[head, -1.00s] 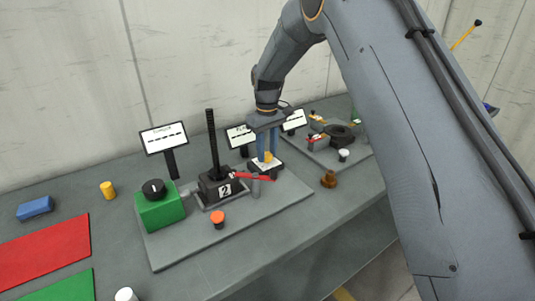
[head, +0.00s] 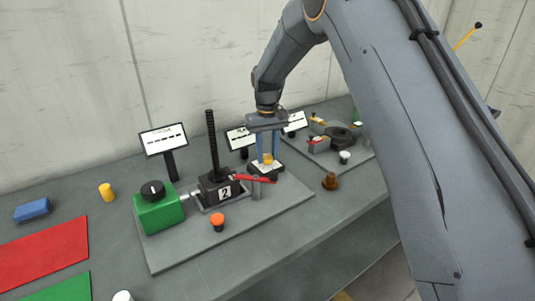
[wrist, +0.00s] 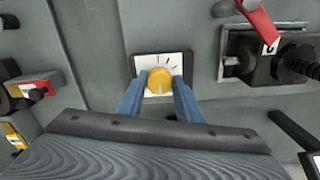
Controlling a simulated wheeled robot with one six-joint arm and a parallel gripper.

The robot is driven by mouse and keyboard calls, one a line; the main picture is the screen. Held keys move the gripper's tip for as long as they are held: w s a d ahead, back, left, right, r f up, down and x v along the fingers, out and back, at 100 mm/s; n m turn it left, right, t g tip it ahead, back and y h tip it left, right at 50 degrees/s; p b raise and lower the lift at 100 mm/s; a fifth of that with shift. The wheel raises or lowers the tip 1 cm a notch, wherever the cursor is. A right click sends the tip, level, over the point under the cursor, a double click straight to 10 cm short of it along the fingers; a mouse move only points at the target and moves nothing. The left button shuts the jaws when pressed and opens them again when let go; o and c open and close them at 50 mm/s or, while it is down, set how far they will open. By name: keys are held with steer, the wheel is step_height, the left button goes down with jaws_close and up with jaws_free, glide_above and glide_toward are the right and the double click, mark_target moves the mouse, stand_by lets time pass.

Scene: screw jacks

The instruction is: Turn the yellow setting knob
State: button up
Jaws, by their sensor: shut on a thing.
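The yellow setting knob (wrist: 159,81) sits on a white dial plate (wrist: 172,60) with dark tick marks in the wrist view. In the head view the knob (head: 268,158) shows low between the blue fingers. My gripper (head: 268,155) points down over the knob. Its two blue fingers (wrist: 159,90) are on either side of the knob and shut on it. A pale line on the knob's face points toward the bottom of the wrist view. Part of the plate is hidden behind the fingers and knob.
Left of the knob stand a black screw jack (head: 216,185) marked 2 with a red lever (head: 255,178), a green box with a black dial (head: 158,207) and an orange-red button (head: 218,221). A brown knob-like piece (head: 330,181) stands to the right. A second station (head: 340,150) lies behind it.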

mark_target(268, 157)
steer(key=o, duration=1)
steer(key=shift+o, duration=0.2)
steer(key=shift+r, duration=0.1)
step_height(268, 157, up, 8)
steer(key=shift+f+b, duration=0.15)
steer(key=shift+b, duration=1.05)
steer(key=s+d+f+m, duration=0.1)
steer(key=s+d+f, duration=0.1)
steer(key=s+d, duration=0.4)
steer(key=s+d+f+m, duration=0.1)
steer(key=s+d+f, duration=0.2)
steer(key=s+d, duration=0.4)
steer(key=s+d+f+m+t, duration=0.1)
steer(key=s+d, duration=0.6)
steer(key=s, duration=1.2)
steer(key=shift+s+f+m, duration=0.3)
steer(key=shift+f+m, duration=0.3)
steer(key=shift+f, duration=0.1)
